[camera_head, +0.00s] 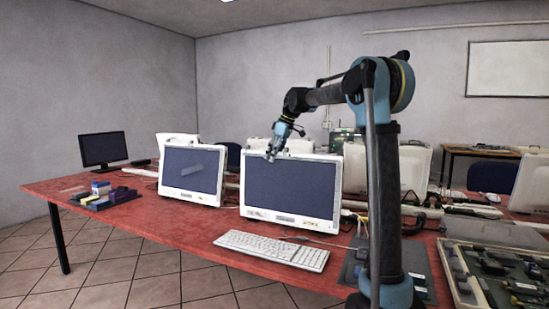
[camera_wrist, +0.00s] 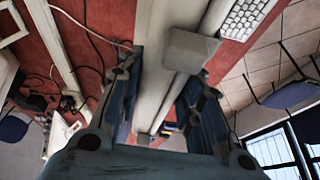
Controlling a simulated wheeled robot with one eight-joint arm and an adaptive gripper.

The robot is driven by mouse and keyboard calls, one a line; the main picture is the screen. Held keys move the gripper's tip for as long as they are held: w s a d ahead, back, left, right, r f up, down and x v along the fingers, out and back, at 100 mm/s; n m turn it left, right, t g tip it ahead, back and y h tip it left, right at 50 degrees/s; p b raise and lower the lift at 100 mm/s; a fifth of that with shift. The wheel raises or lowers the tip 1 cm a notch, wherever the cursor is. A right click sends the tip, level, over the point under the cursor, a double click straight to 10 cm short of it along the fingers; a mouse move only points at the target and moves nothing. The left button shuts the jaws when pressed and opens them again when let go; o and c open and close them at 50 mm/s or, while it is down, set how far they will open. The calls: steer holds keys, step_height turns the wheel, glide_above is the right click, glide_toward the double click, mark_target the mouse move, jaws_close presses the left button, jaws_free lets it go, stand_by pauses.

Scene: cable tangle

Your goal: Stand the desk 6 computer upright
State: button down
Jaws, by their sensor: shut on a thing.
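A white all-in-one computer (camera_head: 290,190) with a dark screen stands upright, leaning slightly back, on the red desk behind a white keyboard (camera_head: 272,249). My gripper (camera_head: 272,154) comes down from above at the computer's top edge, left of its middle. In the wrist view, my gripper (camera_wrist: 163,80) is shut on the computer's white top edge (camera_wrist: 155,65), with one dark finger on each side. The keyboard (camera_wrist: 246,16) shows there at the upper right. The computer's back and foot are hidden in the head view. No desk number is legible.
A second white computer (camera_head: 191,174) stands close to the left, and a dark monitor (camera_head: 103,149) stands at the far left. Small boxes (camera_head: 104,196) lie at the desk's left front. Cables (camera_wrist: 88,35) run behind the held computer. A tray of circuit boards (camera_head: 500,270) is at right.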

steer(key=shift+s, duration=0.2)
steer(key=c, duration=1.1)
jaws_free()
steer(key=v, duration=1.1)
steer(key=shift+d+r, duration=0.15)
steer(key=shift+r, duration=0.2)
